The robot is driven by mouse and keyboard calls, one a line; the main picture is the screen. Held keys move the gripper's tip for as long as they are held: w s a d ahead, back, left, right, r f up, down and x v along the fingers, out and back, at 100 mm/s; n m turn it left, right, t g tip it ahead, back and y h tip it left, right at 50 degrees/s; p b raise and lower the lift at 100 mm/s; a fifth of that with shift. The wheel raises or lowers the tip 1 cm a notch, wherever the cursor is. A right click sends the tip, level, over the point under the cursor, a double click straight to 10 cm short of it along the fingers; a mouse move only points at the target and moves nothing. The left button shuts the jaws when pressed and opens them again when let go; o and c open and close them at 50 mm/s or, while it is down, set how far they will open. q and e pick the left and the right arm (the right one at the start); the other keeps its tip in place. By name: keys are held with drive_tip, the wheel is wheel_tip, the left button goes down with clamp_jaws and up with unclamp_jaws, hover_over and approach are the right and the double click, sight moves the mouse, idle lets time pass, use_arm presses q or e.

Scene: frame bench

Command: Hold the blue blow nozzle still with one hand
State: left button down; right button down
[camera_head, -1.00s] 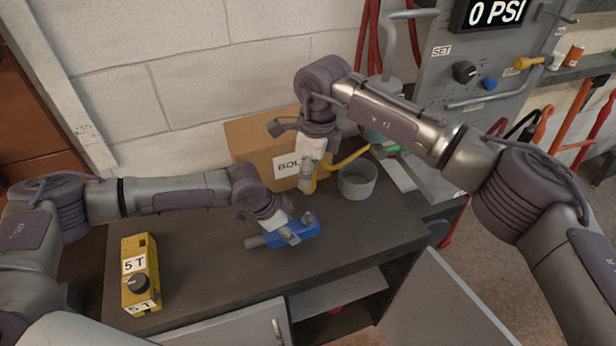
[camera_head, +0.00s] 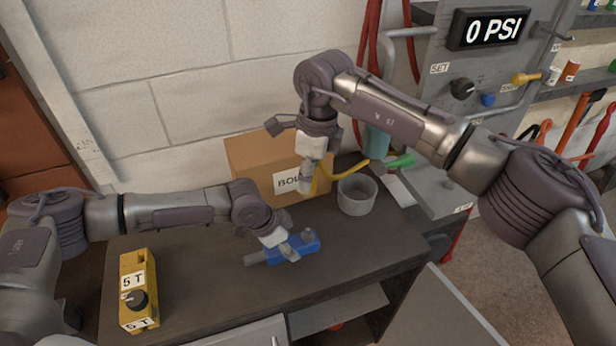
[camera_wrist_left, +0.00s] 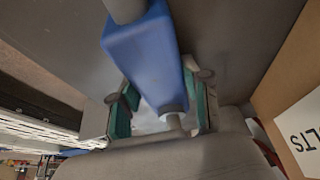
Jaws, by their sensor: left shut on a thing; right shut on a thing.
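The blue blow nozzle (camera_head: 306,243) lies on the dark bench top, its grey tip pointing left. My left gripper (camera_head: 287,249) is shut on its body from above. In the left wrist view the blue nozzle body (camera_wrist_left: 147,58) sits between the green-padded fingers of my left gripper (camera_wrist_left: 160,108). My right gripper (camera_head: 306,181) is above the bench by the cardboard box, shut on a yellow hose (camera_head: 345,172). A green end piece (camera_head: 401,161) shows at the hose's far side. My right arm hides part of the hose.
A cardboard box (camera_head: 252,158) stands at the back, with a grey cup (camera_head: 356,195) beside it. A yellow box marked 5 T (camera_head: 138,290) stands at the bench's left. A gauge (camera_head: 494,29) reads 0 PSI. The bench front is clear.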

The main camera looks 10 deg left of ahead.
drive_tip(key=shift+r, duration=0.1)
use_arm(q)
drive_tip(key=shift+c, duration=2.2)
unclamp_jaws()
